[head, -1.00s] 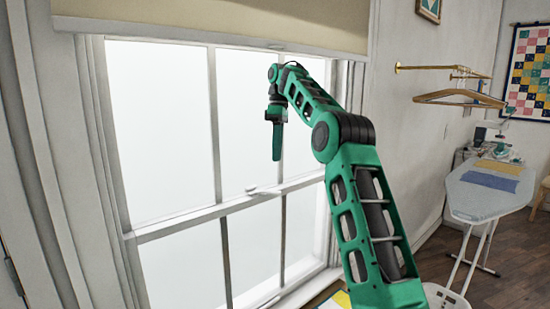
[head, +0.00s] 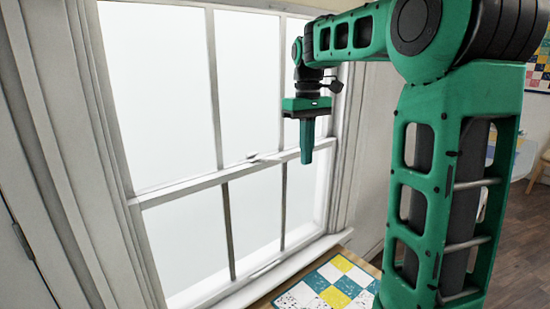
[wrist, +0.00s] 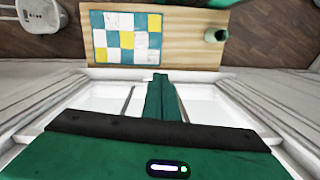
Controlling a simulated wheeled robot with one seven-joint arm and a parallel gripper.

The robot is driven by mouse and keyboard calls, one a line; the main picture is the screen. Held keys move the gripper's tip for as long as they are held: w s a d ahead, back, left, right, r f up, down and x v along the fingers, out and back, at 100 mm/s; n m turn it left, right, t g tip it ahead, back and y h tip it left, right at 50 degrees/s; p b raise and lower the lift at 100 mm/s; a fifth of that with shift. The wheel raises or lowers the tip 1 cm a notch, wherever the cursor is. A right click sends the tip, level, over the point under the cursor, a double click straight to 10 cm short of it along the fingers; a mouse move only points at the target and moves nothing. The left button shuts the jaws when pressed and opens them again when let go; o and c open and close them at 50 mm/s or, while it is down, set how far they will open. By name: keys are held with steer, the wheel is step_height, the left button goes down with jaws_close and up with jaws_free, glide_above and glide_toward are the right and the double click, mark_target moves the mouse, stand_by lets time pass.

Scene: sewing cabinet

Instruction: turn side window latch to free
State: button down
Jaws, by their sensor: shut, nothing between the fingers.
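The side window (head: 180,190) has white frames and bright panes. Its small pale latch (head: 256,157) sits on the middle rail (head: 175,189) in the head view; its lever looks roughly in line with the rail, but it is too small to tell its exact turn. My gripper (head: 306,160) points down, with its green fingers together and empty. In the picture its tips lie to the right of the latch, apart from it, and overlap the rail. In the wrist view the shut fingers (wrist: 161,80) show above the window; the latch cannot be made out there.
A wooden table (wrist: 195,50) stands below the window, with a patchwork piece (wrist: 126,38) and a green jar (wrist: 216,35) on it. A white basket (wrist: 42,15) is on the floor. The window's side casing (head: 345,150) stands close to the right of my gripper.

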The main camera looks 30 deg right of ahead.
steer(key=s+f+m+t, duration=0.1)
steer(key=s+f+m, duration=0.1)
steer(key=s+f, duration=0.5)
steer(key=s+f+m, duration=0.2)
steer(key=s+f, duration=0.1)
steer(key=s, duration=0.7)
steer(key=w+a+r+n+t, duration=0.1)
steer(key=w+r+n+t, duration=0.35)
steer(key=w, duration=0.75)
steer(key=w+a+r+n+t, duration=0.2)
steer(key=w+r+n, duration=0.6)
steer(key=w, duration=0.4)
glide_toward(266, 160)
step_height(266, 160, down, 4)
steer(key=s, duration=0.2)
steer(key=w, duration=0.1)
steer(key=w+d+f, duration=0.1)
steer(key=shift+w+d+f+m, duration=0.15)
steer(key=shift+w+d+m, duration=0.15)
steer(key=shift+w, duration=0.1)
steer(key=shift+w+a, duration=0.1)
steer(key=shift+a, duration=0.05)
